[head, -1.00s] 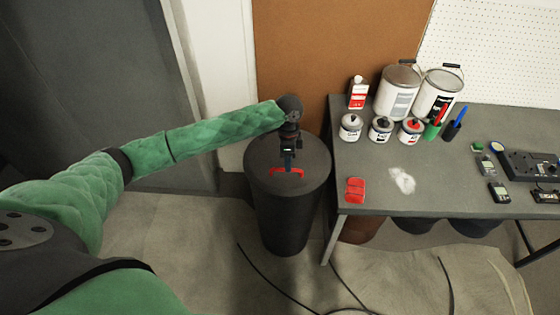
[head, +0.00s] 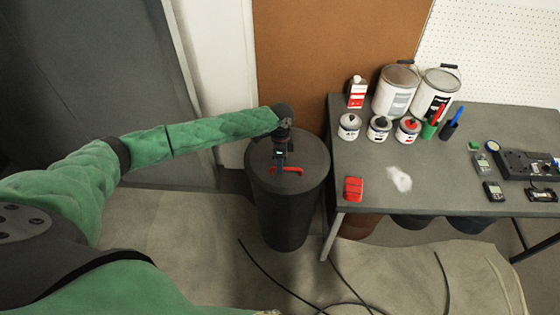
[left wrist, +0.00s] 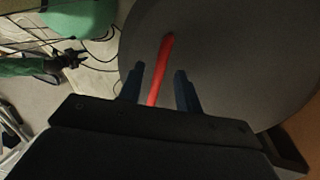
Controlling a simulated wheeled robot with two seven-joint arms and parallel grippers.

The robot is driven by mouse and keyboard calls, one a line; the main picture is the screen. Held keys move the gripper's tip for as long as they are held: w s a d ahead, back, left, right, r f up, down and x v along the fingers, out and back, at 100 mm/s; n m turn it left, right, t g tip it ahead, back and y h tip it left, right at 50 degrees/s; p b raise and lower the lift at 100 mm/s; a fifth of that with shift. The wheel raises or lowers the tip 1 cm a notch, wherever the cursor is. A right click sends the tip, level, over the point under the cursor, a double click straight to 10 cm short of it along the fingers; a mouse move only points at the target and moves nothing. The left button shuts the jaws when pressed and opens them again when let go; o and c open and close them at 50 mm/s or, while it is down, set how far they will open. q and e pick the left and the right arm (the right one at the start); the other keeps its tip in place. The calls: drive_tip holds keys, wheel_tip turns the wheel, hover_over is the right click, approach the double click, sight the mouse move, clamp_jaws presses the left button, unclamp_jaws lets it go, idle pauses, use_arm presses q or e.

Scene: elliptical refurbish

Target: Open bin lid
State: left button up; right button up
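A dark grey round bin (head: 285,215) stands on the floor left of the workbench, with its flat lid (head: 305,172) on top. A red bar handle (head: 288,170) sits on the lid. My left gripper (head: 279,164) is over the lid, at the left part of the handle. In the left wrist view the gripper (left wrist: 160,85) has its two blue fingers apart, with the red handle (left wrist: 162,70) running between them and a gap on each side. The lid (left wrist: 225,60) fills much of that view. My right gripper cannot be made out in the head view; a dark gripper (left wrist: 70,58) shows in the left wrist view.
The workbench (head: 440,185) at the right holds paint cans (head: 396,92), small tins, a red block (head: 353,189) and electronic devices. A brown wall panel (head: 330,50) is behind the bin. Cables (head: 265,277) lie on the floor in front.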

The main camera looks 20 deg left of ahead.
use_arm(q)
drive_tip(key=shift+f, duration=0.3)
clamp_jaws()
drive_tip(key=shift+r, duration=0.15)
